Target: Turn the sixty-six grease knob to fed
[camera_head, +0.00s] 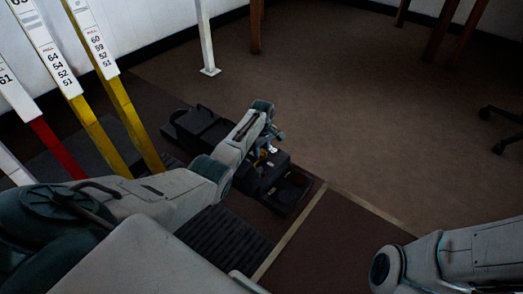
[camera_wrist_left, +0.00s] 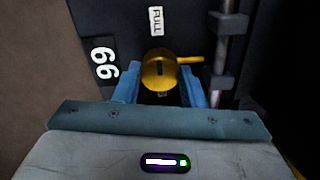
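The sixty-six grease knob (camera_wrist_left: 158,72) is a round yellow knob with a dark slot. It shows in the left wrist view, with a yellow stub pointing right. A plate reading 66 (camera_wrist_left: 102,62) is to its left, and a white label reading FULL (camera_wrist_left: 156,20) is above it. My left gripper (camera_wrist_left: 160,78) has its blue fingers apart, one on each side of the knob; contact is not clear. In the head view my left gripper (camera_head: 271,140) is over a dark box, small and partly hidden by its wrist. My right gripper is out of view.
The dark box (camera_head: 287,190) stands low beside the levers. Tall levers, yellow (camera_head: 135,123) and red (camera_head: 58,147), stand at the left with numbered white plates. A grey vertical rod (camera_wrist_left: 223,55) runs right of the knob. Open brown floor (camera_head: 380,120) lies right and beyond.

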